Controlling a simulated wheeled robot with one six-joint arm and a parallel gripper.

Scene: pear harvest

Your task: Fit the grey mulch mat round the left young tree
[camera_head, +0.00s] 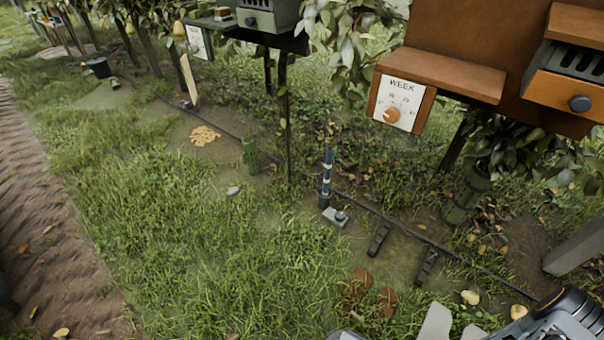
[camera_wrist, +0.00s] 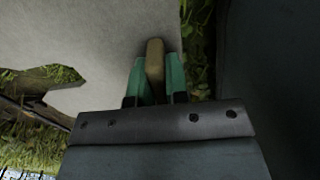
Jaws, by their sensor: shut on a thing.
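In the wrist view my gripper (camera_wrist: 156,68) has its teal fingers shut on a tan tab at the edge of the grey mulch mat (camera_wrist: 90,35). The pale mat fills the upper left there, with a ragged-looking opening at its left showing grass. In the head view, pale grey pieces (camera_head: 435,322) at the bottom right look like parts of the mat beside my arm; the fingertips are hidden there. A leafy tree with a green mesh guard (camera_head: 467,195) stands at right, behind the wooden box. I cannot tell which trunk is the left young tree.
A black drip line (camera_head: 385,217) runs along the ground. A wooden box with a week dial (camera_head: 400,103) overhangs the right. Grass at left is open.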

